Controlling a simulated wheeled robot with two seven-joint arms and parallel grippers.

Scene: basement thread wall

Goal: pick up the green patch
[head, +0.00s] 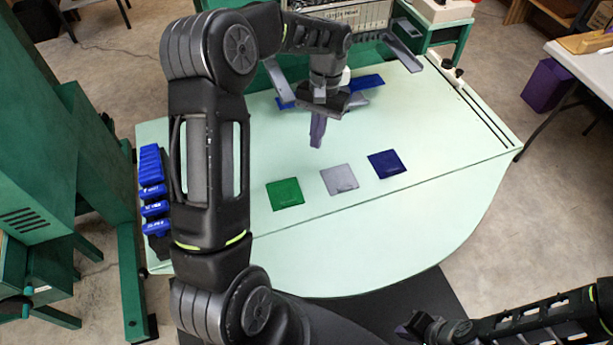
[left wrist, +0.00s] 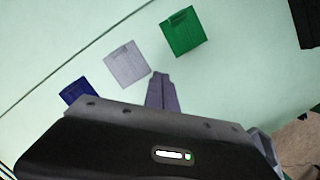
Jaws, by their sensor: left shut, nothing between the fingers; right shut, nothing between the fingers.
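The green patch (head: 285,193) lies flat on the pale green table, leftmost in a row of three squares. It also shows at the top of the left wrist view (left wrist: 182,32). My left gripper (head: 317,143) is shut and empty, above the table behind the row, between the green and grey patches in the picture. In the left wrist view its closed fingers (left wrist: 160,82) point toward the gap between those two patches, apart from the green one. My right gripper (head: 420,326) is shut and empty, low at the right in front of the table.
A grey patch (head: 339,179) and a dark blue patch (head: 387,164) lie to the right of the green one. Blue clamps or bins (head: 152,185) line the table's left edge. The table's front (head: 360,250) is clear.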

